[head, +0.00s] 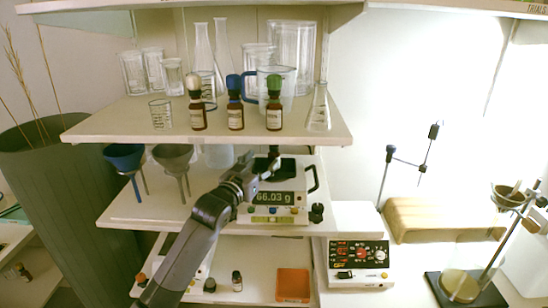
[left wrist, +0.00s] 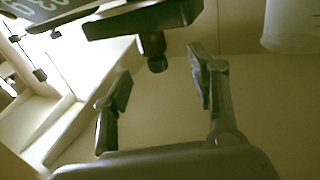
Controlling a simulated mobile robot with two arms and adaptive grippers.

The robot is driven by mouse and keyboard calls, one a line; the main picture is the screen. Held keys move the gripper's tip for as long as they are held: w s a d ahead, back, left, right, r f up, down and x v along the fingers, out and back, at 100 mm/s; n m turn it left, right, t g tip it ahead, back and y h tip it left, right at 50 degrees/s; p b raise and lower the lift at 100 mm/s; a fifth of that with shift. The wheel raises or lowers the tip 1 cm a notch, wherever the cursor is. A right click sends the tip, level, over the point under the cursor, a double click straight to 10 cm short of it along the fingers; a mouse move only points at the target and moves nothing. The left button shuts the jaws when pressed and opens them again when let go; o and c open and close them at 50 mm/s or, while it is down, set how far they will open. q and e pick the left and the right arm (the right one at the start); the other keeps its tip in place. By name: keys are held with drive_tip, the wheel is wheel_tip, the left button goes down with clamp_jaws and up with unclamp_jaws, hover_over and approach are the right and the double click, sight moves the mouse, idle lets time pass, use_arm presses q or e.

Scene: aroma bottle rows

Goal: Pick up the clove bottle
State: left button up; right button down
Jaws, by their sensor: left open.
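My left gripper (head: 268,166) reaches to the balance on the middle shelf. In the left wrist view its two fingers (left wrist: 158,78) are apart with nothing between them. A small dark capped thing (left wrist: 152,48), perhaps a bottle, stands on the balance's dark pan (left wrist: 125,22), just beyond the fingertips in the wrist view, which looks upside down. Three brown bottles stand on the upper shelf, with a white cap (head: 197,116), a blue cap (head: 235,118) and a green cap (head: 274,118). I cannot read any label, so I cannot tell which is clove.
The balance (head: 272,214) reads 66.03 g. Glassware and a conical flask (head: 319,108) crowd the upper shelf (head: 110,127) above my gripper. Blue (head: 125,155) and grey (head: 173,155) funnels stand left of my arm. A small bottle (head: 237,281) and an orange tray (head: 292,285) are below.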

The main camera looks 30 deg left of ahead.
sight(271, 157)
use_arm(q)
drive_tip(key=shift+w+p, duration=0.3)
drive_tip(key=shift+w, duration=0.25)
drive_tip(key=shift+w+f+p, duration=0.2)
drive_tip(key=shift+w+p, duration=0.2)
drive_tip(key=shift+w, duration=0.7)
drive_tip(key=shift+w+f+p, duration=0.2)
drive_tip(key=shift+w+p, duration=0.2)
drive_tip(key=shift+w, duration=0.7)
drive_tip(key=shift+s, duration=0.1)
drive_tip(key=shift+c, duration=0.2)
